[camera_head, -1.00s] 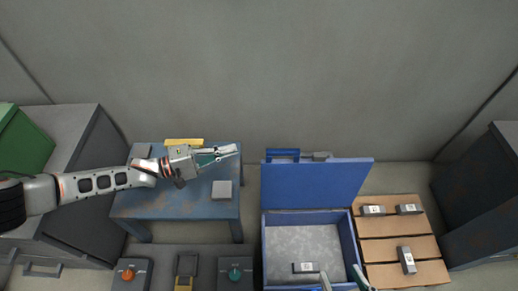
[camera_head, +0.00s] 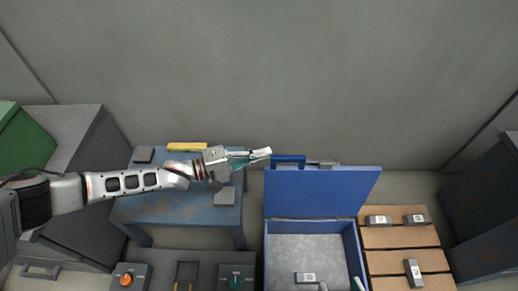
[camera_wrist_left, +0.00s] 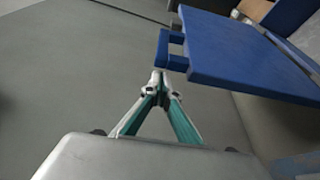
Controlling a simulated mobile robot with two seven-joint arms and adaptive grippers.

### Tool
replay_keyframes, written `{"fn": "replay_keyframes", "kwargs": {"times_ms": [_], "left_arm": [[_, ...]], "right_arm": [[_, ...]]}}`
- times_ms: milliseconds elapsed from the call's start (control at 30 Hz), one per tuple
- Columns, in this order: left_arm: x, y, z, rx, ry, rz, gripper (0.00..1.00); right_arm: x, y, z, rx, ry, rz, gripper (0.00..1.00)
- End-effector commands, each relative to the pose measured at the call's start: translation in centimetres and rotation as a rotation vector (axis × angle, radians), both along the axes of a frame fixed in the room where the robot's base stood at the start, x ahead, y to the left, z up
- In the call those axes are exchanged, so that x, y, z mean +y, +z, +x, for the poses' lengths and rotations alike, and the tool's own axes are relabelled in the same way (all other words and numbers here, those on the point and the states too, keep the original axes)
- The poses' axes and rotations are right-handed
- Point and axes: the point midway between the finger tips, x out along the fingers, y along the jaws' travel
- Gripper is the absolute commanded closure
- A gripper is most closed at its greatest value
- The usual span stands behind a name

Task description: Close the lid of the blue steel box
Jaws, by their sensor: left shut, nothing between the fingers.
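The blue steel box (camera_head: 351,262) stands open at the lower middle of the head view. Its lid (camera_head: 322,192) is raised, with a blue handle (camera_head: 288,160) on its far edge. The lid (camera_wrist_left: 240,55) and handle (camera_wrist_left: 172,50) also show in the left wrist view. My left gripper (camera_head: 268,153) is shut and empty, its tips just left of the handle; contact is not clear. The shut fingertips (camera_wrist_left: 157,78) show just below the handle in the wrist view. My right gripper (camera_head: 341,286) shows only two separated fingertips at the bottom edge, over the box.
A grey labelled block (camera_head: 306,278) lies inside the box. A slatted wooden rack (camera_head: 395,238) with labelled blocks stands to its right. A blue table (camera_head: 165,210) is under my left arm. A panel with knobs (camera_head: 210,275) is in front. The grey wall is behind.

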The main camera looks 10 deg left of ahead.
Motion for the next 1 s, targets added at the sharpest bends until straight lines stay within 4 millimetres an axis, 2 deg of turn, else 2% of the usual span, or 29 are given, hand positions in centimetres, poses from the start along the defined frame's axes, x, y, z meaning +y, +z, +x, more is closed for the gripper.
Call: {"fn": "replay_keyframes", "kwargs": {"times_ms": [633, 833, 1000], "left_arm": [[-0.2, 0.0, -1.3, -0.020, 0.000, 0.006, 1.00], [-0.8, 0.6, -3.9, -0.096, -0.001, 0.018, 1.00], [-1.5, 0.6, -7.5, -0.206, 0.000, 0.039, 1.00]], "right_arm": [[-0.4, 0.1, 0.1, -0.007, 0.006, -0.027, 0.60], [-0.8, 0.9, 0.6, -0.025, 0.009, -0.054, 0.60], [-1.1, 0.3, 0.2, -0.013, 0.014, -0.076, 0.60]]}}
